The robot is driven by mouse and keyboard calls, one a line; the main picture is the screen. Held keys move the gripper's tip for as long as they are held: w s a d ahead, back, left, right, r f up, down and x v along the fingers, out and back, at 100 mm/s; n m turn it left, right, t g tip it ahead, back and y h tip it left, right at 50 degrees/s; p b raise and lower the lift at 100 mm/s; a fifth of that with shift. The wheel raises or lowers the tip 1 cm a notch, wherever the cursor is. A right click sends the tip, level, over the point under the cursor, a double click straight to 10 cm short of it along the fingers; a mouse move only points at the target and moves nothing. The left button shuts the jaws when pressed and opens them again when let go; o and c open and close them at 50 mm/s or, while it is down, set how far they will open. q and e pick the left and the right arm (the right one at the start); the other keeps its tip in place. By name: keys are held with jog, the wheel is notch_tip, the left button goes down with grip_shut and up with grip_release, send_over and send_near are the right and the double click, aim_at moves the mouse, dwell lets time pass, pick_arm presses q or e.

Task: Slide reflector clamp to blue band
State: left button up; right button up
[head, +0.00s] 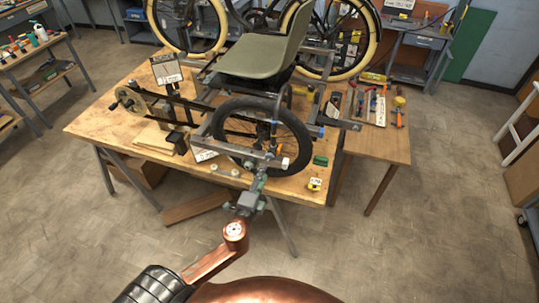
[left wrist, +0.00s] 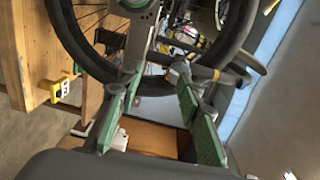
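The grey trike frame (head: 224,147) stands on the wooden table with its spoked front wheel towards me. A grey bar crosses low in front of the wheel and has a pale end (head: 285,163). My left gripper (head: 259,176) is just below this bar. In the left wrist view its two green-padded fingers (left wrist: 156,80) are spread apart, with their tips close to the bar (left wrist: 206,73). I see nothing held between the pads. My right gripper is not in view.
The wooden table (head: 100,118) has a free left corner. A yellow item (head: 314,184) and a green block (head: 320,160) lie near its front edge. Tools lie on the right-hand side (head: 376,105). The wheel's tyre (left wrist: 80,45) arches over the fingers.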

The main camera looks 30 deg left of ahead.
aim_at(269, 158)
pick_arm(q)
jog(key=shift+t, duration=0.4)
jog(key=w+r, duration=0.1)
jog(key=w, duration=0.1)
jog(key=w+r+p, duration=0.1)
jog(key=w, duration=0.1)
jog(key=w+a+r, duration=0.1)
jog(key=w, duration=0.1)
jog(key=shift+w+a, duration=0.1)
jog(key=shift+w, duration=0.45)
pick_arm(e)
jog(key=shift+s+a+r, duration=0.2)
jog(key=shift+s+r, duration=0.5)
pick_arm(q)
jog(key=shift+c, duration=0.6)
grip_shut()
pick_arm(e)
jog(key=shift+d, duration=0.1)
